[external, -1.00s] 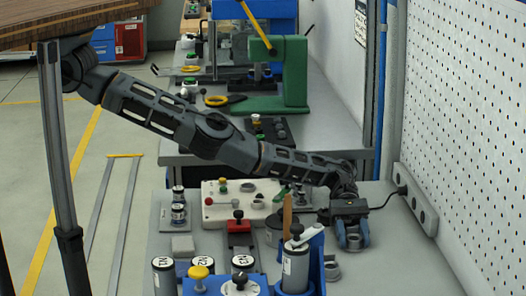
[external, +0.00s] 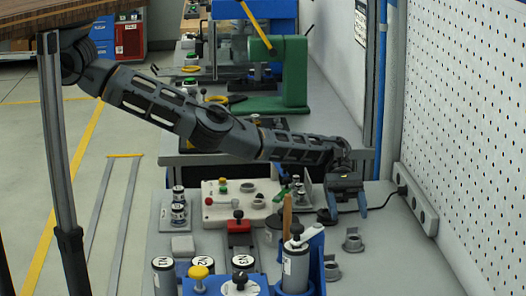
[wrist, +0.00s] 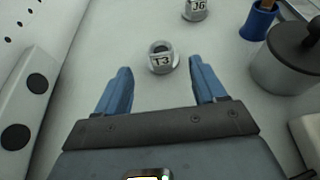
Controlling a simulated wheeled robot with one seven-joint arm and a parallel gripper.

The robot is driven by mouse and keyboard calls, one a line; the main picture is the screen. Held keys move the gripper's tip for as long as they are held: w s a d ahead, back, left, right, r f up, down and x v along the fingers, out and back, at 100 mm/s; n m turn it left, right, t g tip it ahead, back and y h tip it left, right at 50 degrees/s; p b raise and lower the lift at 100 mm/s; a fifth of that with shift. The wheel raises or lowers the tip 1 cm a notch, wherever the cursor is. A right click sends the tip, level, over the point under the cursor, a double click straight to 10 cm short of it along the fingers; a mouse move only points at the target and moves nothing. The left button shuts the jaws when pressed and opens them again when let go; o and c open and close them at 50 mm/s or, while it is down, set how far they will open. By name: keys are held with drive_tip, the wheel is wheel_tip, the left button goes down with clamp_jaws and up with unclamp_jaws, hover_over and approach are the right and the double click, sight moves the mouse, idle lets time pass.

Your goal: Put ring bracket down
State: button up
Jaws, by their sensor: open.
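A grey ring bracket labelled T3 (wrist: 160,62) stands upright on the bench, its round opening facing up. In the external view the same bracket (external: 352,241) sits just in front of my gripper (external: 347,211). My gripper is open and empty, its blue fingers spread. In the wrist view, my gripper (wrist: 160,78) has the T3 bracket beyond and between its fingertips, apart from both. A second similar bracket, labelled J6 (wrist: 195,10), stands farther off in the wrist view and nearer the camera in the external view (external: 332,270).
A grey lidded pot (wrist: 287,65) and a blue cup (wrist: 258,20) stand on the right in the wrist view. A white power strip (external: 417,199) runs along the pegboard wall. The bench right of the brackets is clear.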

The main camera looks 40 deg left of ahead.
drive_tip(key=shift+v, duration=1.7)
